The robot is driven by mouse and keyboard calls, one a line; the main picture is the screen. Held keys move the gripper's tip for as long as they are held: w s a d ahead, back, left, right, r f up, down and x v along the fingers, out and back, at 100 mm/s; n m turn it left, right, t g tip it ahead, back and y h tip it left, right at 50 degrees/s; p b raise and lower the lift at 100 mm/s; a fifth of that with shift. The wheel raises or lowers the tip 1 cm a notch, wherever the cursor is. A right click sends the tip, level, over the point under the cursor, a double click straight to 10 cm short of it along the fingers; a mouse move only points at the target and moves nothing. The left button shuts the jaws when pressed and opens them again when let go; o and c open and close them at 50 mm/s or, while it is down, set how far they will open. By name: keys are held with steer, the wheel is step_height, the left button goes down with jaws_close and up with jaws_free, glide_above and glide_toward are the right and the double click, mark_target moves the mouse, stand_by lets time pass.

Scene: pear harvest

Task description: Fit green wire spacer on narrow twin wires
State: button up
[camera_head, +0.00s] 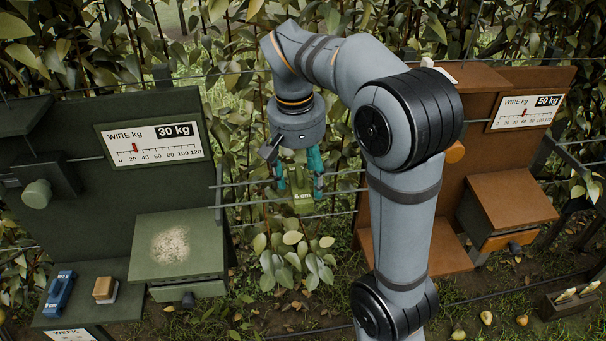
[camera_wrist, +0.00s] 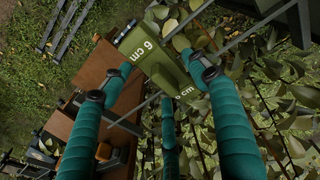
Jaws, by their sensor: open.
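The green wire spacer (camera_head: 301,203) is a blocky olive-green piece at the wires in the middle of the head view. In the wrist view the green spacer (camera_wrist: 158,66) shows white "6 cm" lettering and lies beyond and between my fingertips. My gripper (camera_head: 299,188) has teal fingers pointing down, spread on either side of the spacer; it is open, with gaps beside the spacer in the wrist view (camera_wrist: 163,82). The narrow twin wires (camera_head: 342,183) run across between the two panels at the spacer's height. Whether both wires sit in the spacer's slots cannot be told.
A dark green panel (camera_head: 70,200) with a 30 kg gauge (camera_head: 155,140) stands left; an orange-brown panel (camera_head: 490,85) with a 50 kg gauge (camera_head: 525,112) stands right. Leaves crowd around and behind the wires.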

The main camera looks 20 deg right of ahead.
steer(key=shift+o, duration=0.5)
steer(key=shift+r, duration=0.2)
step_height(320, 180, up, 12)
steer(key=s+a, duration=0.1)
steer(key=shift+f, duration=0.2)
steer(key=shift+a, duration=0.1)
steer(key=f, duration=0.8)
steer(key=w+d+f, duration=0.1)
steer(key=f, duration=0.3)
steer(key=shift+d, duration=0.1)
steer(key=shift+r, duration=0.15)
stand_by(1.0)
